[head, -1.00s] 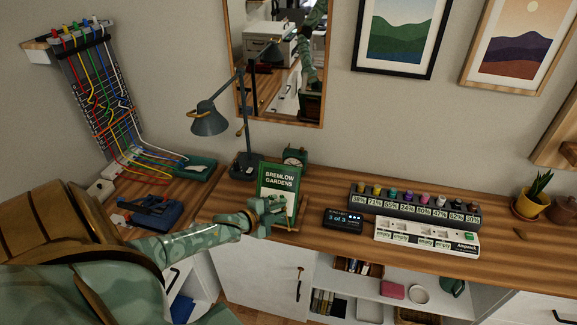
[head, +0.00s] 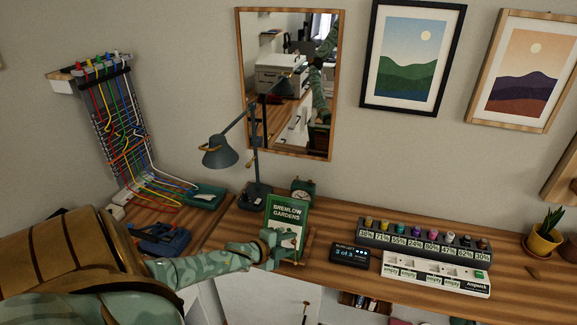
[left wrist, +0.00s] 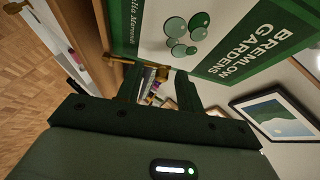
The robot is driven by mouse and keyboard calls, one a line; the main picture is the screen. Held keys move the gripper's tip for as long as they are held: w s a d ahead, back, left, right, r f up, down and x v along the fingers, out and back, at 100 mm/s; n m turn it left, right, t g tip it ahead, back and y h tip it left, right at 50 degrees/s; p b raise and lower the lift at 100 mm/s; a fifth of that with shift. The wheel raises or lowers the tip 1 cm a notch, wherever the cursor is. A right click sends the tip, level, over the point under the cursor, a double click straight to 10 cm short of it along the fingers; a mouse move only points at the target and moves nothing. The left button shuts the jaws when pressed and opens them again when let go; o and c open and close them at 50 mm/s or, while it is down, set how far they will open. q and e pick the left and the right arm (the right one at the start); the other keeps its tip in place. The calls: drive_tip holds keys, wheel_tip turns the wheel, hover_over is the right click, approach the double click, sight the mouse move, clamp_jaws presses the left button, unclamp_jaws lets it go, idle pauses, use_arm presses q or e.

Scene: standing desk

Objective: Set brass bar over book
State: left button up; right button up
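My left gripper (head: 270,246) is at the book's lower left, in front of the cover. In the left wrist view its two green fingers (left wrist: 160,82) are apart, with no held thing visible between them. Short brass pieces, likely the brass bar (left wrist: 181,63), show near the fingertips beside the book's edge; the fingers partly hide them. Contact cannot be told. My right gripper is not in view.
A desk lamp (head: 222,154) and a small green clock (head: 303,190) stand behind the book. A dark display box (head: 352,255) and a white labelled tray (head: 436,275) lie to its right. A blue device (head: 160,238) lies left, near my arm.

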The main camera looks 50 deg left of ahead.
use_arm(q)
drive_tip(key=shift+r, duration=0.1)
drive_tip(key=p+v, duration=0.3)
drive_tip(key=v, duration=1.3)
drive_tip(key=shift+s+p, duration=0.15)
drive_tip(key=shift+p, duration=0.2)
drive_tip(key=shift+a, duration=0.1)
